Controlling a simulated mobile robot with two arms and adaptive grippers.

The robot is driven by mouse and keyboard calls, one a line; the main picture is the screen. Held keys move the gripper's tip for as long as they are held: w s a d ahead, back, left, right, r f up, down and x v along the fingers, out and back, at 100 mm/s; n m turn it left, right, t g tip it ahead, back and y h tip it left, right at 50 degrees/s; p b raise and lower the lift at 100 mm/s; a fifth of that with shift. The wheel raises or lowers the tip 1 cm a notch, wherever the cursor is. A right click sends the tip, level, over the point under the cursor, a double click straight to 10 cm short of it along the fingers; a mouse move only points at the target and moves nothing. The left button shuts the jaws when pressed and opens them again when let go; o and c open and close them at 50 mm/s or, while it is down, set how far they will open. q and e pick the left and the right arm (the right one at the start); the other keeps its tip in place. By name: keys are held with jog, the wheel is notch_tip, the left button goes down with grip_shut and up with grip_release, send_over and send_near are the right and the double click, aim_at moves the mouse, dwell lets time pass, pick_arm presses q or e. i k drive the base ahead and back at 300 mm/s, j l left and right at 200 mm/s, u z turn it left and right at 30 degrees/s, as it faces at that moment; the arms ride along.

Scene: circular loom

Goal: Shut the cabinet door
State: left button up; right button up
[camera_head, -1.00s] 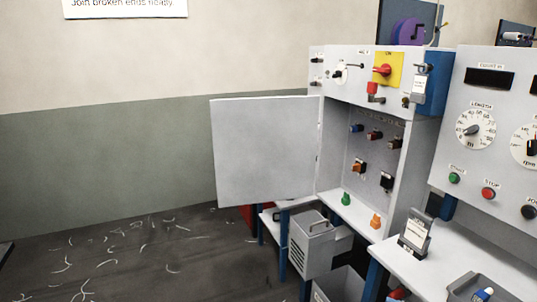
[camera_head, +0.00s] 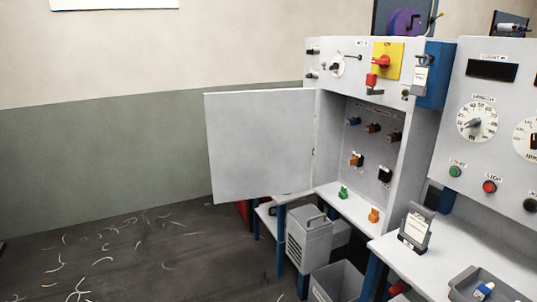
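The cabinet door (camera_head: 260,145) is a plain light grey panel. It stands wide open, swung out to the left of the cabinet (camera_head: 411,150), with its hinge side at the cabinet's left front edge. The open cabinet shows several coloured switches or connectors on its back panel, and a green piece (camera_head: 343,193) and an orange piece (camera_head: 374,215) on its floor. Neither of my grippers shows in the head view.
A grey box with a handle (camera_head: 309,240) and an open grey bin (camera_head: 337,281) stand below the cabinet. A control panel (camera_head: 490,120) and a shelf with a card holder (camera_head: 415,230) and tray (camera_head: 470,287) are at right. The littered floor (camera_head: 130,255) at left is open.

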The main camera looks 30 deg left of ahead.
aim_at(260, 143)
jog(key=i+j+u, duration=0.65)
jog(key=j+u, duration=0.2)
jog(key=i+j+u, duration=0.25)
jog(key=i+u, duration=0.15)
jog(key=i+j+u, duration=0.1)
jog(key=i+u, duration=0.3)
